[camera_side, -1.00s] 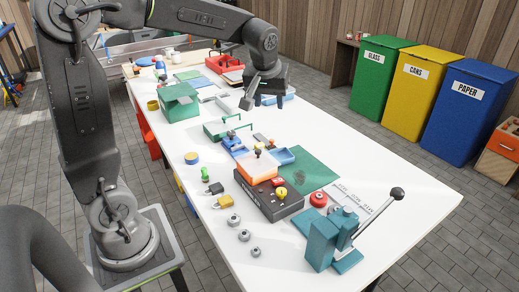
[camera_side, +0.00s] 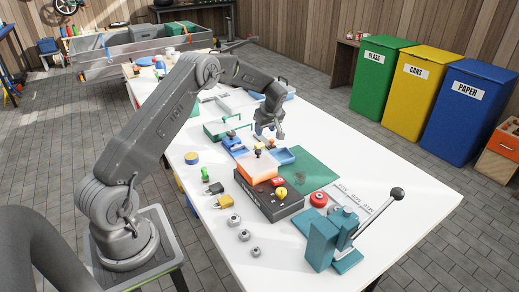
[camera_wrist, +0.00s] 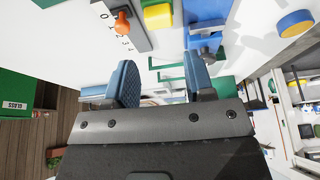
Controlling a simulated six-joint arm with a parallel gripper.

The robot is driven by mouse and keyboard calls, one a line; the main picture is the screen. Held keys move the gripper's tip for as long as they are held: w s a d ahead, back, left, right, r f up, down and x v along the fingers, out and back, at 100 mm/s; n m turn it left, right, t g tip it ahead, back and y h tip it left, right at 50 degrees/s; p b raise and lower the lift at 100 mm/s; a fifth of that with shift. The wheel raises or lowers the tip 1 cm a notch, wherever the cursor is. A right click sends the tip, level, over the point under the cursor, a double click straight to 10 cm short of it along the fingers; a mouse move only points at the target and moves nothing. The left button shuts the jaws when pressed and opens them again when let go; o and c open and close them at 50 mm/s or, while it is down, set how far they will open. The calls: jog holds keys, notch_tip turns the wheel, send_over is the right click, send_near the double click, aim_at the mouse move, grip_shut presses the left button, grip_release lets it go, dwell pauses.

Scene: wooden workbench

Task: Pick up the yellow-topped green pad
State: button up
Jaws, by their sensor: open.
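A yellow block (camera_wrist: 157,15), which looks like the top of the pad, shows at the top of the wrist view, between an orange knob and a blue object. My gripper (camera_side: 268,133) hangs above the middle of the white bench. Its two blue fingers in the wrist view (camera_wrist: 162,78) are spread apart with nothing between them. The yellow block lies beyond the fingertips, apart from them.
A blue-and-yellow roll (camera_side: 192,158) sits at the left edge.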

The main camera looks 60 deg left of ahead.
aim_at(260, 144)
jog(key=x, duration=1)
jog(key=shift+a+f, duration=0.1)
jog(key=shift+f, duration=0.1)
jog(key=c, duration=0.6)
jog(key=shift+o, duration=0.2)
jog(key=shift+r, duration=0.15)
jog(key=shift+r, duration=0.6)
notch_tip(260, 144, up, 3)
jog(key=shift+f, duration=0.1)
jog(key=s+a+r, duration=0.5)
jog(key=s+r, duration=0.1)
jog(key=s, duration=0.4)
jog(key=shift+a+r, duration=0.25)
jog(key=shift+r, duration=0.15)
